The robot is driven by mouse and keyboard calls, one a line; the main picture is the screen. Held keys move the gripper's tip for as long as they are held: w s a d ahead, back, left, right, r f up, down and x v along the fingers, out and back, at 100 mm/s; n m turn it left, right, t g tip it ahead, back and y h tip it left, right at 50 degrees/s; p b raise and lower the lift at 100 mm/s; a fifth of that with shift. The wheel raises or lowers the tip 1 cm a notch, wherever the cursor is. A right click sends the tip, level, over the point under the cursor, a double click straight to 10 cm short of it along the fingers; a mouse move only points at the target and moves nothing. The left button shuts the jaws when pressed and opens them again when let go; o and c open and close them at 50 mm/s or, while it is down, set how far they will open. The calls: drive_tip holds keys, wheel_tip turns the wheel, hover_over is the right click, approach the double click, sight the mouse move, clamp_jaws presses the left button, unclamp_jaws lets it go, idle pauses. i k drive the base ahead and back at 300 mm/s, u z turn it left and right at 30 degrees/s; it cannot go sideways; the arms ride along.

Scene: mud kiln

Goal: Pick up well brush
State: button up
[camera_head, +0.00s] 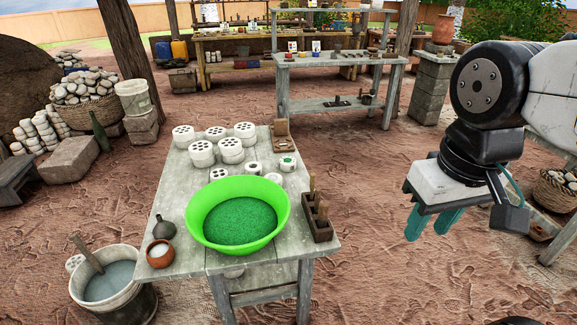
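No brush head shows clearly. Wooden handles (313,184) stand upright in a dark wooden holder (318,226) at the right edge of the near table; I cannot tell whether one is the well brush. Another wooden stick (87,253) leans in a bucket of grey liquid (105,282) on the ground at the lower left; its lower end is hidden. My gripper (427,234) hangs in the air right of the table, its teal fingers pointing down. They are apart with nothing between them, well away from the holder.
The weathered table (180,205) bears a green basin (270,228) of green material, several white perforated pieces (203,153), a dark jug (164,228) and a small brown bowl (160,254). A grey workbench (340,65) stands behind. The ground between my gripper and the table is clear.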

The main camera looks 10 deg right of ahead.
sight(317, 190)
drive_tip(key=z, duration=0.1)
drive_tip(key=k, duration=0.5)
drive_tip(key=u, duration=1.1)
drive_tip(key=i, duration=1.3)
drive_tip(key=z, duration=0.55)
